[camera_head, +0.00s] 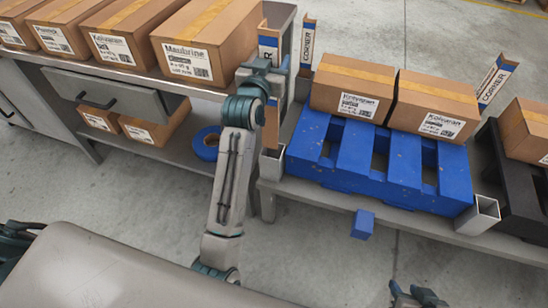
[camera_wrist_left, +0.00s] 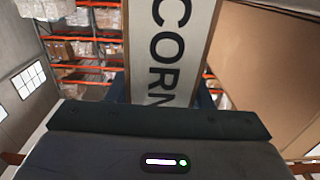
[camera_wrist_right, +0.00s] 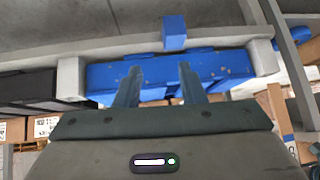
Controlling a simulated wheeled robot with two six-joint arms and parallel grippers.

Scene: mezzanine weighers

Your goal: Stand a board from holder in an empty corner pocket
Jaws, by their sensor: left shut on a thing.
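My left gripper (camera_head: 268,72) is shut on a brown corner board (camera_head: 271,130), upright at the blue pallet's front left corner. Its CORNER label also shows in the left wrist view (camera_wrist_left: 172,45). The board's lower end is at the grey front left pocket (camera_head: 271,168); I cannot tell whether it is seated. Other corner boards stand at the back left (camera_head: 307,45) and back right (camera_head: 496,78) of the blue pallet (camera_head: 375,160). The front right pocket (camera_head: 485,213) looks open and empty. My right gripper (camera_wrist_right: 160,85) is open and empty, low in front of the bench.
Two cartons (camera_head: 352,88) sit on the pallet. A blue block (camera_head: 362,224) is in front of the bench. A black pallet (camera_head: 522,178) with a carton stands at right. A shelf bench (camera_head: 150,82) with several cartons and blue tape (camera_head: 206,143) is at left.

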